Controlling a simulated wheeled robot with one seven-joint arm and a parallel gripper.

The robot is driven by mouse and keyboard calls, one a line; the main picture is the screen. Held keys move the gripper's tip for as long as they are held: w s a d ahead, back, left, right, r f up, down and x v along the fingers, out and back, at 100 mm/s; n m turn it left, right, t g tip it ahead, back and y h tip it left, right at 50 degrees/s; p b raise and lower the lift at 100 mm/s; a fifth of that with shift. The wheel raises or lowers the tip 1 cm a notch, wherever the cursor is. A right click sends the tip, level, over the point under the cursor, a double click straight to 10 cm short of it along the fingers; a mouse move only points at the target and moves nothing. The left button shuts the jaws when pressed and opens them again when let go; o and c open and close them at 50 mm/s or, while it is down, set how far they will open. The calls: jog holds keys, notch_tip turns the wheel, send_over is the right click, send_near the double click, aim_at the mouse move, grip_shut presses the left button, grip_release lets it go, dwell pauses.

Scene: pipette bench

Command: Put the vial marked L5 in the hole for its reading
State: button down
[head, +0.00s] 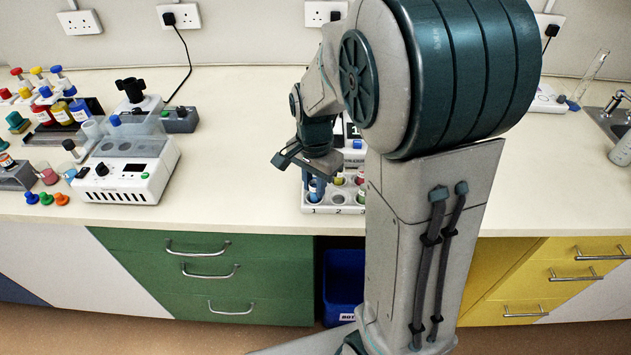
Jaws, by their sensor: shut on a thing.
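My gripper (307,164) is above the left end of a pale numbered rack (318,210), pointing down. It is shut on a vial with blue in it (316,188), which stands upright at the hole marked 1. I cannot tell whether the vial's base is inside that hole or just above it. No L5 mark is readable on it. The hole marked 2 (338,198) looks empty. Vials with yellow-green and red show farther right in the rack, and my arm hides the rack's right part.
A white device (128,185) with round wells and a knob stands left on the bench. Several colour-capped vials and bottles stand at the far left. The bench (235,190) between device and rack is clear. A sink (606,118) is at the far right.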

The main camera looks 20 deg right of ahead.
jog(key=shift+f, duration=0.1)
jog(key=shift+f+b, duration=0.3)
jog(key=shift+f, duration=0.1)
jog(key=c, duration=1.3)
grip_release()
jog(key=shift+s+r, duration=0.1)
jog(key=shift+o, duration=0.2)
notch_tip(320, 180, up, 12)
jog(key=s+f+n+t, duration=0.2)
jog(key=s+n+t, duration=0.1)
jog(key=s+n, duration=0.7)
jog(key=s, duration=0.4)
jog(key=shift+f+n+p, duration=0.35)
jog(key=shift+n+p, duration=0.05)
